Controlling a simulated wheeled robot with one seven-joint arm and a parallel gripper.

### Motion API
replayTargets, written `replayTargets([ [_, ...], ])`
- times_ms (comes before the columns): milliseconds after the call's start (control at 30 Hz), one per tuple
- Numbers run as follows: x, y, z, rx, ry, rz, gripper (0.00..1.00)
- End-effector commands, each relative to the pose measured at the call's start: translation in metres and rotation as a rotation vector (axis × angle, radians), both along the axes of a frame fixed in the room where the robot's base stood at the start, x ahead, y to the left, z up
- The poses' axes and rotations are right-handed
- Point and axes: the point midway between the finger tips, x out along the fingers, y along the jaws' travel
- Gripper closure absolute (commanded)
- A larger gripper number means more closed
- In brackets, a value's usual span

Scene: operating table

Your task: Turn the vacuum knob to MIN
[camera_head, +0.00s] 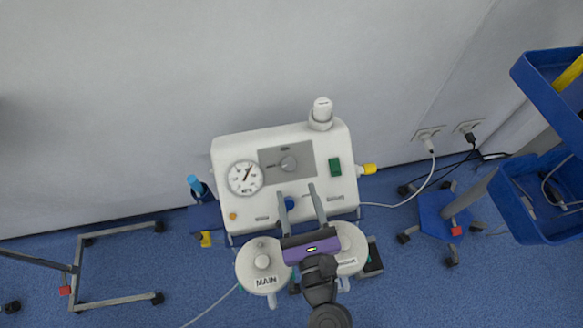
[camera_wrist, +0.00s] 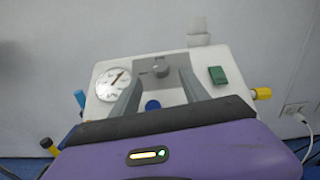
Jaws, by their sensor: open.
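The vacuum knob (camera_head: 289,163) is a small round grey knob on a grey panel on the front of the white suction machine (camera_head: 230,205). In the wrist view the knob (camera_wrist: 160,69) shows between and beyond my two fingers. My gripper (camera_head: 298,190) is open and empty, with its fingertips pointing at the machine, a little below the knob in the head view. It is apart from the knob as far as I can see. The pointer and the lettering around the knob are too small to read. A round white gauge (camera_head: 245,178) is left of the knob.
A green switch (camera_head: 335,167) and a yellow connector (camera_head: 368,169) are at the machine's right. White-lidded jars, one marked MAIN (camera_head: 264,263), stand below. A blue cart (camera_head: 545,200) is at the right, a metal frame (camera_head: 120,230) at the left. The wall is behind.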

Motion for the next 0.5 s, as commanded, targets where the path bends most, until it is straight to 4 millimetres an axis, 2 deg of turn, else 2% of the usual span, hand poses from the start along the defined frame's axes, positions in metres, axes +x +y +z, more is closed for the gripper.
replayTargets([
  [300,0.046,0.014,0.004,-0.002,-0.004,-0.001,0.47],
  [500,0.063,0.02,0.002,-0.004,-0.003,0.0,0.47],
])
